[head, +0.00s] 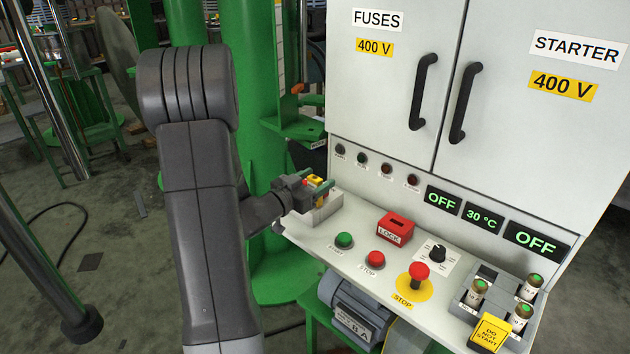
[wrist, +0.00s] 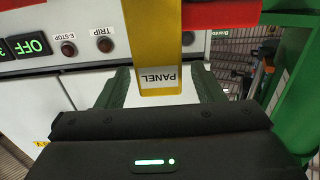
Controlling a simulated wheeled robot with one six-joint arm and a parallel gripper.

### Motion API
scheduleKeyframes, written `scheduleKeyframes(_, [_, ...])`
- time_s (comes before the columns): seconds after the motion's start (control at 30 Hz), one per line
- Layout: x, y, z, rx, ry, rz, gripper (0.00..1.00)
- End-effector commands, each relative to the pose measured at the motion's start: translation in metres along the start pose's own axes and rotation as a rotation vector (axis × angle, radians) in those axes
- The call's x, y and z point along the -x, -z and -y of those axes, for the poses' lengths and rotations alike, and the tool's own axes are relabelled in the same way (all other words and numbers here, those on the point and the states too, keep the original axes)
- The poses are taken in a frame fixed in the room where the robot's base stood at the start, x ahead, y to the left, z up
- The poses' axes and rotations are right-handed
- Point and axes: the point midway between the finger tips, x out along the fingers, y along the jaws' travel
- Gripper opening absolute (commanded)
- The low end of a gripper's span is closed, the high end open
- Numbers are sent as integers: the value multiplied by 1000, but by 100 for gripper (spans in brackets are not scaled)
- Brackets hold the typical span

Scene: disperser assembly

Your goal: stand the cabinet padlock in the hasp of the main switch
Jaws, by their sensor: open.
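My gripper (head: 320,183) is at the left end of the cabinet's shelf, above a pale grey holder (head: 322,214). Its green fingers are apart, with a yellow piece (head: 315,179) between them. In the wrist view, the yellow piece (wrist: 158,50) bears a PANEL label, upside down, and gaps show between it and both fingers. I cannot tell for sure that it is the cabinet padlock. Red parts (wrist: 220,15) show beside it at the top. A black rotary knob (head: 438,251) stands on a white plate on the shelf; I cannot make out a hasp.
A red LOCK box (head: 396,228), a green button (head: 344,239), a red button (head: 376,258) and a red mushroom stop button (head: 418,272) stand along the shelf. At right are a fuse holder (head: 503,299) and a yellow DO NOT START block (head: 491,333). Cabinet doors rise behind.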

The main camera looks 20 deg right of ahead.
Motion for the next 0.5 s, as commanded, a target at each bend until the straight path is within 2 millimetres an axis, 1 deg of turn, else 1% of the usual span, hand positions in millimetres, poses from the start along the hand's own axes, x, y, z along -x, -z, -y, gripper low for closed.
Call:
scheduleKeyframes(0.07, [4, 0, 0, 0, 1, 0, 62])
scheduleKeyframes(0.17, [16, 1, 1, -1, 4, 0, 62])
scheduleKeyframes(0.27, [36, 1, 2, -1, 5, 0, 62])
scheduleKeyframes(0.5, [88, 1, 1, 1, 5, -1, 62])
